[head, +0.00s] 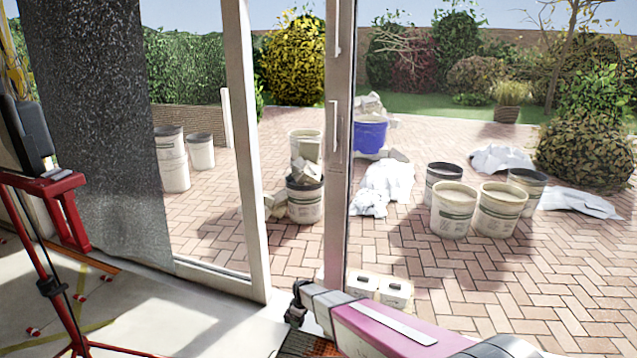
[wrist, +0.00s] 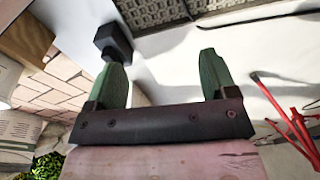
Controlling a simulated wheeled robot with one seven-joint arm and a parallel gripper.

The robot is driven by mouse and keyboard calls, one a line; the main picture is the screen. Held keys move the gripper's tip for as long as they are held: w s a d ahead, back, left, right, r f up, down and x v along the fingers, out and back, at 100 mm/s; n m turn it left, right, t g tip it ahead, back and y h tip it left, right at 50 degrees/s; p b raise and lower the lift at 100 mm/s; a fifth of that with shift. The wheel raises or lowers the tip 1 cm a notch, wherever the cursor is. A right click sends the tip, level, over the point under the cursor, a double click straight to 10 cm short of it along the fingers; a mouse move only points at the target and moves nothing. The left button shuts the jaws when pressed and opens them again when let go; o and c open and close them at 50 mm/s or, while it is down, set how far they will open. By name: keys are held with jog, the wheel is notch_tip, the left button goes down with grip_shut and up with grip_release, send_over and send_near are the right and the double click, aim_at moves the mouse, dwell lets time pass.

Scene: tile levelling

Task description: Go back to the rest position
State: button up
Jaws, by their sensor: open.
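My gripper (wrist: 165,75) shows in the wrist view with its two green fingers apart and nothing between them. Past the left finger is a dark block-like object (wrist: 113,44), and I cannot tell what it is or how far away it lies. In the head view my pink and grey arm reaches in from the bottom right, near the sliding door frame. The dark end of the arm (head: 298,300) shows there, but the fingers cannot be made out.
A red tripod stand (head: 68,215) is at the left. The glass door frame (head: 340,150) stands upright in the middle. Outside on brick paving are buckets (head: 455,208), a blue tub (head: 370,135) and white sheets (head: 385,182). Small red pieces (head: 80,297) lie on the indoor floor.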

jog(key=s+d+r+m, duration=0.4)
jog(key=s+d+r, duration=0.2)
jog(key=d+r, duration=0.3)
jog(key=s+d+r+m, duration=0.4)
jog(key=s+d+r, duration=0.2)
jog(key=d+r, duration=0.3)
jog(key=s+d+r+m+h, duration=0.1)
jog(key=s+d+r+m, duration=0.3)
jog(key=r, duration=1.1)
jog(key=s+d, duration=0.3)
jog(key=d, duration=0.2)
jog(key=shift+r+m, duration=0.3)
jog(key=shift+r, duration=0.05)
jog(key=shift+a, duration=0.1)
